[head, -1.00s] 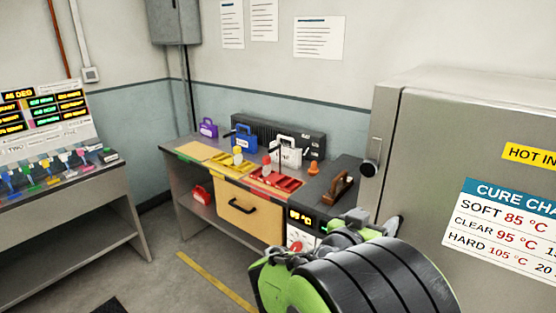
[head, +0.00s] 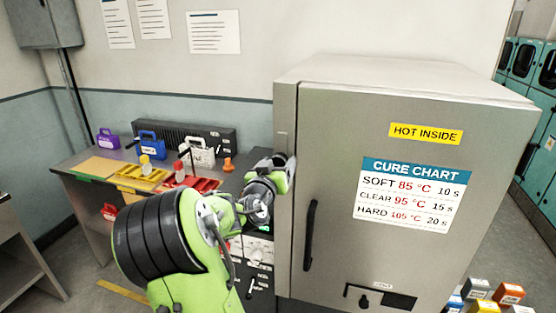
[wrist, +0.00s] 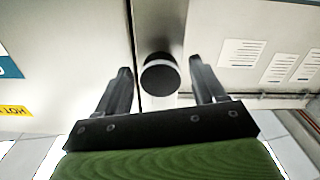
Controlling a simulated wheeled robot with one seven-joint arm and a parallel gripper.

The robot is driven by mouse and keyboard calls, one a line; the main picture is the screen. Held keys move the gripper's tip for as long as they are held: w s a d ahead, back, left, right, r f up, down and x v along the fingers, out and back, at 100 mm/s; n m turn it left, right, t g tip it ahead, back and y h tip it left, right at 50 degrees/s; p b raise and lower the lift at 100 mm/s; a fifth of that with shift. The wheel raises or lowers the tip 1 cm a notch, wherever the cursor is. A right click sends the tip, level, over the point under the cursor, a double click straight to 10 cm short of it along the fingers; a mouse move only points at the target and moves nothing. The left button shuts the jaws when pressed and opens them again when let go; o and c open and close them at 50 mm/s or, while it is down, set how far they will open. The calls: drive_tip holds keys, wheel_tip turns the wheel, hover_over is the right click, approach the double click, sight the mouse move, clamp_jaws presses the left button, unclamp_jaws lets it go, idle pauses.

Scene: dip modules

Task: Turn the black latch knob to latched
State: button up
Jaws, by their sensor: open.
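The black latch knob (wrist: 160,75) is a round knob with a pale rim, at the seam between two grey metal panels in the wrist view. My gripper (wrist: 161,68) is open, with one finger on each side of the knob and visible space between each finger and it. In the head view my gripper (head: 284,168) is at the upper left edge of the grey cure oven (head: 330,115) and hides the knob. Whether the fingertips reach past the knob's face, and which way the knob is turned, I cannot tell.
The oven front has a vertical black handle (head: 310,235) and a small outlet panel (head: 380,298) below. A workbench (head: 75,165) with coloured trays and padlock-shaped cases stands left of the oven. Several coloured boxes (head: 508,293) sit at the lower right.

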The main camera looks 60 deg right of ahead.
drive_tip(key=shift+w+d, duration=0.1)
drive_tip(key=shift+d, duration=0.3)
clamp_jaws()
